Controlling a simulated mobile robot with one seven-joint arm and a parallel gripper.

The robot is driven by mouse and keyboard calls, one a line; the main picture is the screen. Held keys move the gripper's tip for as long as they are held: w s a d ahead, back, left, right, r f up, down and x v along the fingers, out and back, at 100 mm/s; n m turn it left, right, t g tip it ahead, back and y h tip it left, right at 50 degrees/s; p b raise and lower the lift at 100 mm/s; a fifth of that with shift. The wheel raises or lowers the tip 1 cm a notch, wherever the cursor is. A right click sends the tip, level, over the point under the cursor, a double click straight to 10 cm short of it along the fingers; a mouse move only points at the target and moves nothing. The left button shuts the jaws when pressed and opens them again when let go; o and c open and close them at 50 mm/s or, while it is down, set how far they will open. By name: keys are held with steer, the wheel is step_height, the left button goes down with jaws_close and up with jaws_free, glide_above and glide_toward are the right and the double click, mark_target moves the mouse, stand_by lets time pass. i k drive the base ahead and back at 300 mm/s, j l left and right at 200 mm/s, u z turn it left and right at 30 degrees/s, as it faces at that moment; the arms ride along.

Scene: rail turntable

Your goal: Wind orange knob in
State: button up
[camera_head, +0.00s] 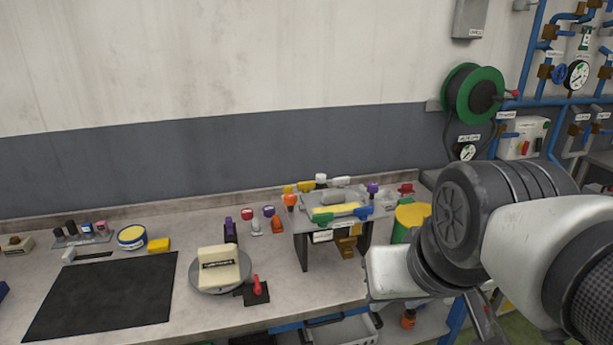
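An orange knob (290,200) stands at the left side of the grey raised fixture (338,198) on the bench. A second orange knob-like part (408,318) shows low down, below the bench edge and near my arm. I cannot tell from this view which of them is the task's knob. My arm fills the right side of the picture. A dark narrow part that looks like my gripper (484,316) points down at the lower right, apart from the fixture. Its fingertips are not clearly visible, and nothing shows held in it.
The fixture carries yellow, white, green, blue and purple handles. Red and purple knobs (269,212) stand left of it. A round turntable (220,283) with a cream block and a black mat (105,295) lie further left. A yellow-topped green cylinder (411,214) stands beside my arm.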

mark_target(290, 199)
steer(key=i+j, duration=0.1)
steer(key=i, duration=0.35)
steer(key=i+z, duration=0.15)
steer(key=i, duration=0.25)
